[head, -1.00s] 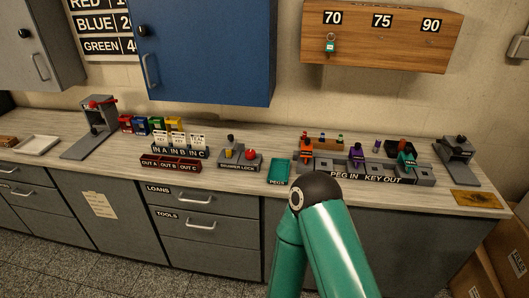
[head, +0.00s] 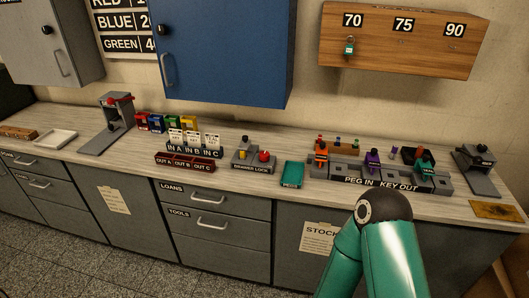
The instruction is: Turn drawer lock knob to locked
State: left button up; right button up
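The drawer lock (head: 254,157) is a small grey block labelled "DRAWER LOCK" near the middle of the counter. It has a red knob (head: 264,156) on its right part and a yellow piece with a dark top (head: 243,149) on its left part. The marks for the knob's position are too small to read. A teal arm link of mine rises at the lower right, in front of the lower cabinets. Neither of my grippers shows in the head view.
A teal tray (head: 292,174) lies just right of the lock. A red OUT rack (head: 185,162) and the IN rack (head: 194,150) stand to its left. A grey key peg row (head: 380,178) is farther right. A blue cabinet (head: 225,50) hangs above.

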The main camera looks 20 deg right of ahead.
aim_at(263, 155)
jog(key=z, duration=0.05)
jog(key=i, duration=0.9)
